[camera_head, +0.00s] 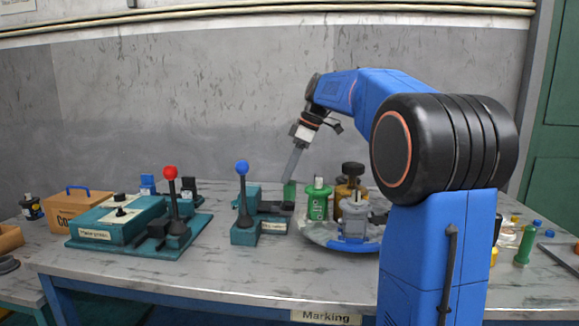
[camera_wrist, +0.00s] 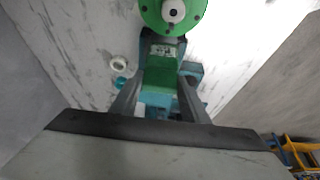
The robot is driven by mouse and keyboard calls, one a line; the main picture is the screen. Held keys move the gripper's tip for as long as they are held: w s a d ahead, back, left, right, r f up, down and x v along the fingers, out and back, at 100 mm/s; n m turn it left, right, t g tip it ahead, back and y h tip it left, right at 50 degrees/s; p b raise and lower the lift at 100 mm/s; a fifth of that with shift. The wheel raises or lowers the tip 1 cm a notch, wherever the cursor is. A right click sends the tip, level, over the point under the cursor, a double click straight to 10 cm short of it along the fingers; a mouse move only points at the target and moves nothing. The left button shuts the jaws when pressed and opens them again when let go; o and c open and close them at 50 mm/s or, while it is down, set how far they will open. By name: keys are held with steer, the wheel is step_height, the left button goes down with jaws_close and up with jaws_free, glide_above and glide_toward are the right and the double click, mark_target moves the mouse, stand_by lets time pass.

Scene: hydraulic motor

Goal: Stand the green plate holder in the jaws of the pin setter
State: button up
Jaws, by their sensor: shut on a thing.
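The green plate holder (camera_head: 289,190) is a small upright green block at the table's middle. My gripper (camera_head: 289,181) is shut on it from above. In the wrist view the holder (camera_wrist: 160,72) lies between my two dark fingers. The pin setter (camera_head: 243,233) is a teal device with a blue-ball lever. Its dark jaws (camera_head: 272,207) reach right, just below the holder's lower end. I cannot tell whether the holder stands in the jaws or hangs just above them. In the wrist view teal parts (camera_wrist: 190,70) show beneath it, with the jaws mostly hidden.
A green cylinder with a white top (camera_head: 318,202) stands close right of the holder, on a round blue-rimmed fixture (camera_head: 325,238). A teal press with a red-ball lever (camera_head: 172,205) stands left. Bare table lies in front of the pin setter.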

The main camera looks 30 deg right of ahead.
mark_target(290, 181)
steer(key=shift+f, duration=2)
steer(key=o, duration=1.6)
steer(key=shift+c, duration=0.2)
steer(key=shift+r, duration=0.1)
steer(key=shift+r, duration=3.4)
steer(key=shift+s, duration=0.1)
